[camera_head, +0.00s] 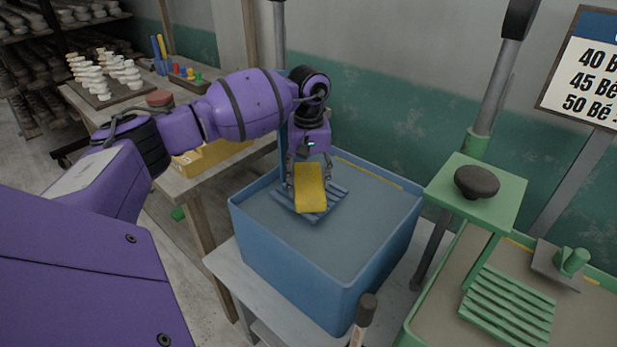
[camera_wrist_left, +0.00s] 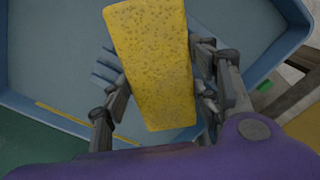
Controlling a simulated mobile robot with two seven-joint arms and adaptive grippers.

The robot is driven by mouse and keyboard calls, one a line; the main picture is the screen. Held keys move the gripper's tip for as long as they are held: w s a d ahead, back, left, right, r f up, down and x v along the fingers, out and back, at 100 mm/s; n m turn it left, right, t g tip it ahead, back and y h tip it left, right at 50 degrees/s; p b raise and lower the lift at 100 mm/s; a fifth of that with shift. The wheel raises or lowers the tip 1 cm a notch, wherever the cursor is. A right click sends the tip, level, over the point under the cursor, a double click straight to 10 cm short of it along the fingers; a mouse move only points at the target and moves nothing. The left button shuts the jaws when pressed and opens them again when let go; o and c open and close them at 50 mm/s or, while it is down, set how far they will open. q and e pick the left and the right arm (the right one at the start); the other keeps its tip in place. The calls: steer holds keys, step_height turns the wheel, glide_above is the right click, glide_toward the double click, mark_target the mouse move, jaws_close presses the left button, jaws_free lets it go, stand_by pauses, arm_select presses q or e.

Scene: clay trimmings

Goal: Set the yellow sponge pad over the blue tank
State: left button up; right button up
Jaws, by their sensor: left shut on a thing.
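The yellow sponge pad (camera_head: 310,188) is between the fingers of my left gripper (camera_head: 307,172), which is shut on it. It also fills the middle of the left wrist view (camera_wrist_left: 155,60), hanging over the blue tank (camera_head: 290,262). The tank is an open-topped box with a grey surface inside; its rim shows in the left wrist view (camera_wrist_left: 60,121). A blue slatted rack (camera_head: 285,202) lies in the tank behind and below the pad. I cannot tell whether the pad touches the rack. My right gripper is not in view.
A green tank (camera_head: 408,335) with a green slatted rack (camera_head: 508,305) stands at the right. A green platform with a dark knob (camera_head: 477,182) rises beside the blue tank. A wooden table (camera_head: 185,188) with white pieces is at the left. A hammer-like handle (camera_head: 364,312) stands in front.

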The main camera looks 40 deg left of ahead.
mark_target(309, 181)
arm_select(q)
steer(key=shift+f, duration=0.2)
steer(key=o, duration=1.2)
steer(key=shift+r, duration=0.1)
step_height(309, 181, up, 12)
steer(key=shift+r+b, duration=0.2)
steer(key=shift+b, duration=0.25)
